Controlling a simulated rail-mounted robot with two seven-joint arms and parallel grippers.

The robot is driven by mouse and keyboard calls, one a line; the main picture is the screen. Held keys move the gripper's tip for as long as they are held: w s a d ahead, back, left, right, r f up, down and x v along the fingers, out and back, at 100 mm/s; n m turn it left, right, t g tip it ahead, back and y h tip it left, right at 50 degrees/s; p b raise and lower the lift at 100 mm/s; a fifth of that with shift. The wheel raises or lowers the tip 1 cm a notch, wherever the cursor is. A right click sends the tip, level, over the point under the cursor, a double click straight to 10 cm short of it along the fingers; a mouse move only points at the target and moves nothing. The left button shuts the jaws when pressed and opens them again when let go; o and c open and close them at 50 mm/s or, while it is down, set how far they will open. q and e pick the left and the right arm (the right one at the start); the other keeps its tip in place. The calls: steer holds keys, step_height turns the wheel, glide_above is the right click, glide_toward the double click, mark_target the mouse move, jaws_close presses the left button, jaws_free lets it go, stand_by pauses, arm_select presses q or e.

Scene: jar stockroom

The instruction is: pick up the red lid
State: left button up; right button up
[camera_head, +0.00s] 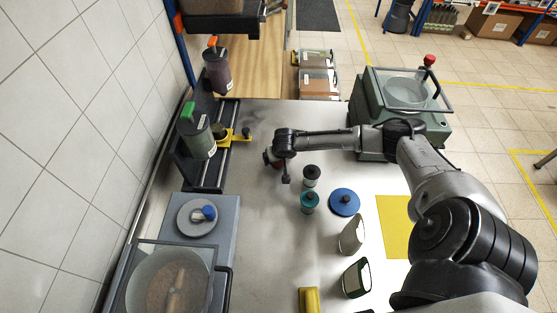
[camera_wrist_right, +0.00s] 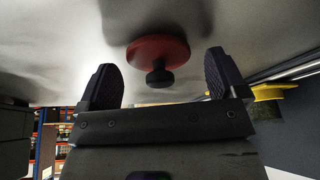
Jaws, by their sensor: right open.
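The red lid (camera_wrist_right: 158,50) lies on the metal bench top, a flat disc with a black knob. In the wrist view it is between and just beyond the two fingers of my right gripper (camera_wrist_right: 162,80), which are spread wide with nothing held. In the head view my right gripper (camera_head: 277,168) is low over the bench at the end of the arm from the right. Only a small dark red patch of the lid (camera_head: 276,163) shows there, mostly hidden by the gripper. My left gripper is not in view.
A yellow clamp (camera_head: 231,138) and rack with jars are on the left. The bench left of the jars is clear.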

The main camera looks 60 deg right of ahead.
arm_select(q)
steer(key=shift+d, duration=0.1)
arm_select(e)
steer(key=shift+c, duration=0.5)
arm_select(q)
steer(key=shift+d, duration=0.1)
arm_select(e)
steer(key=shift+c, duration=1.4)
steer(key=c, duration=0.6)
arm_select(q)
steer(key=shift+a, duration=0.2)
arm_select(e)
steer(key=shift+r, duration=0.15)
